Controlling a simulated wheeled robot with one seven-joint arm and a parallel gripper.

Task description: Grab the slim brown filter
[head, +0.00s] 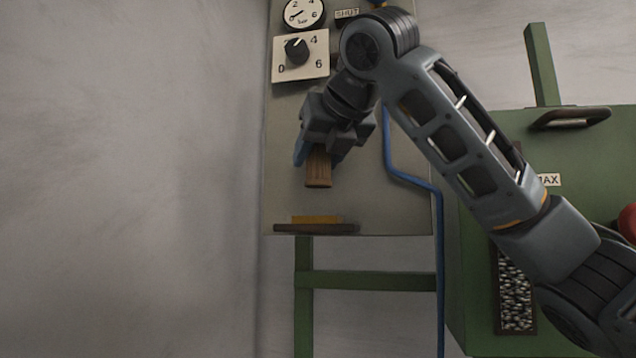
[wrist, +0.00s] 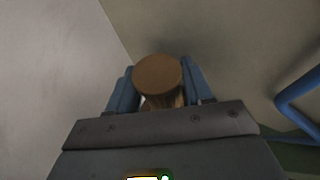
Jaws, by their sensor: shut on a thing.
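The slim brown filter (head: 318,168) is a small ribbed brown cylinder. My gripper (head: 318,155) is shut on it, with the filter's lower part sticking out below the fingers in the head view. The filter is in front of the grey panel, above a small ledge. In the wrist view, the filter's round brown end (wrist: 158,74) shows between the two blue fingers of my gripper (wrist: 156,88). My gripper hides the filter's upper part in the head view.
The ledge (head: 316,229) on the grey panel (head: 400,215) has a yellowish strip at its back. A dial (head: 297,50) and gauge (head: 304,12) are above. A blue pipe (head: 412,181) runs down the right. A green machine (head: 590,150) stands right. The left wall is bare.

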